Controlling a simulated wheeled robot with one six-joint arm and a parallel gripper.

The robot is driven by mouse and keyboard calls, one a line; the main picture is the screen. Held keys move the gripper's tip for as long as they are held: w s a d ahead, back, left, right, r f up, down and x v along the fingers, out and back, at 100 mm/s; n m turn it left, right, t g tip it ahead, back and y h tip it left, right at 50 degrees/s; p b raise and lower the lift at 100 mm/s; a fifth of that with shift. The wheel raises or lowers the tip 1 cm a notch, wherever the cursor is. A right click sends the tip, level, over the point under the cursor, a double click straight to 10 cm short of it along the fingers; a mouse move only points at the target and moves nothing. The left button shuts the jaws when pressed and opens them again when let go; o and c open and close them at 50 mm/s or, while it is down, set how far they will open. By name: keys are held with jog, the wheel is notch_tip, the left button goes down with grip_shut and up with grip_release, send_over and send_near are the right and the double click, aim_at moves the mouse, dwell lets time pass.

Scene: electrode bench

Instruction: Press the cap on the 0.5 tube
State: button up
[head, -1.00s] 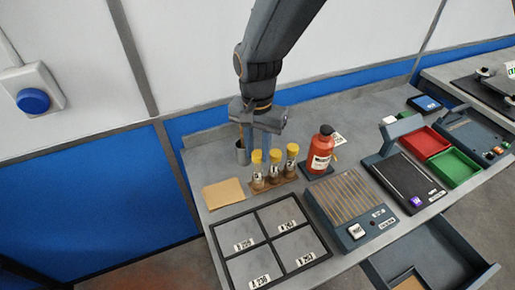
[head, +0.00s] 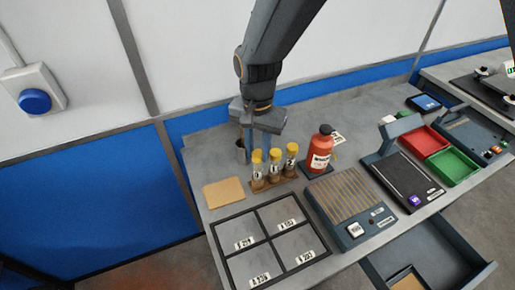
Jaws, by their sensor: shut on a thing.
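Three tubes with yellow caps stand upright in a brown rack on the bench: the left tube (head: 258,170), the middle tube (head: 274,168) and the right tube (head: 291,161). Each shows a yellow cap at its top. Their labels are too small to read, so I cannot tell which is the 0.5 tube. My gripper (head: 254,146) points down just behind the left and middle tubes. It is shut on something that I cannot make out. Its fingertips are partly hidden by the caps, and I cannot tell whether they touch one.
A red bottle (head: 319,152) stands right of the rack. A tan pad (head: 223,192) lies front left. A framed tray (head: 240,223) and a slatted device (head: 345,205) fill the front.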

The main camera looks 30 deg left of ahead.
jog(key=o, duration=1.5)
jog(key=shift+r, duration=0.1)
jog(key=shift+r+p, duration=2.75)
jog(key=shift+r, duration=0.7)
grip_shut()
jog(key=shift+f, duration=0.3)
